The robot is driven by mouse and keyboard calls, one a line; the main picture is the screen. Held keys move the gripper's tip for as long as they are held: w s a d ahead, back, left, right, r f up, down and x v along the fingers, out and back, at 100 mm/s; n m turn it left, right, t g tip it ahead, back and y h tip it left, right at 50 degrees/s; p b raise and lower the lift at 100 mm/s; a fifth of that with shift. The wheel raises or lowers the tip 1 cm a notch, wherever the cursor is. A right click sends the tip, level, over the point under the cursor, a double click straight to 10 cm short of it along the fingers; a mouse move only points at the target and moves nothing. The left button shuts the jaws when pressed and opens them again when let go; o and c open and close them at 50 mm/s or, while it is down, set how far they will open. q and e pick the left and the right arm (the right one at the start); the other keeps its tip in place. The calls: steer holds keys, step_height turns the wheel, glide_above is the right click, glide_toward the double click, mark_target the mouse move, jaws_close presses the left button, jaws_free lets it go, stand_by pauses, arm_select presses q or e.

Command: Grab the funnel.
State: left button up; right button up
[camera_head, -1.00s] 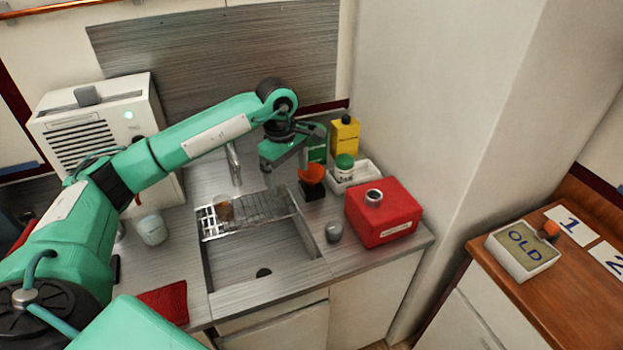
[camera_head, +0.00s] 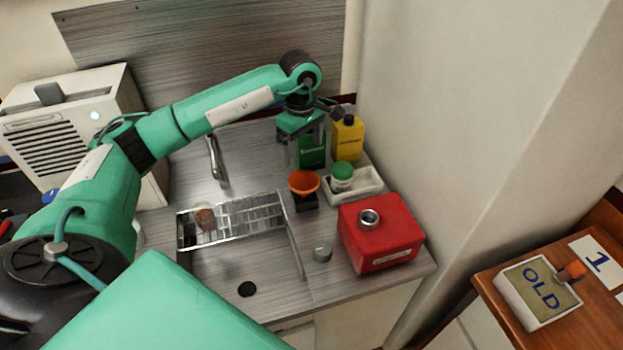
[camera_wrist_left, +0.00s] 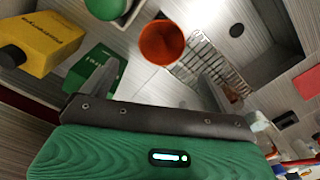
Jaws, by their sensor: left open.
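The orange funnel (camera_head: 304,182) sits upright in a black holder (camera_head: 305,201) on the counter, right of the sink. In the left wrist view the funnel (camera_wrist_left: 161,43) shows ahead of the fingers, between their lines. My left gripper (camera_head: 299,150) is open and empty, behind and above the funnel in the head view. Its two spread fingers (camera_wrist_left: 155,85) show in the wrist view, apart from the funnel. My right gripper is not in view.
A green container (camera_head: 312,152), a yellow bottle (camera_head: 347,139) and a green-lidded jar (camera_head: 342,177) in a white tray (camera_head: 366,190) stand close by. A red canister (camera_head: 385,238) is in front right. A wire rack (camera_head: 245,215) spans the sink.

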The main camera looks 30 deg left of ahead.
arm_select(q)
steer(key=p, duration=0.2)
glide_toward(305, 183)
steer(key=s, duration=0.3)
steer(key=shift+w+d+f+p, duration=0.1)
steer(key=shift+d+f+p, duration=0.1)
steer(key=shift+f, duration=0.4)
steer(key=shift+w+d+f+p, duration=0.15)
steer(key=shift+f, duration=0.4)
steer(key=shift+w+d+f+p, duration=0.1)
steer(key=shift+d+f+p, duration=0.1)
steer(key=shift+f, duration=0.4)
step_height(305, 183, down, 3)
steer(key=shift+w+d+f+p, duration=0.15)
steer(key=shift+f+p, duration=0.05)
steer(key=shift+p, duration=0.6)
steer(key=shift+f, duration=0.35)
steer(key=c, duration=1.1)
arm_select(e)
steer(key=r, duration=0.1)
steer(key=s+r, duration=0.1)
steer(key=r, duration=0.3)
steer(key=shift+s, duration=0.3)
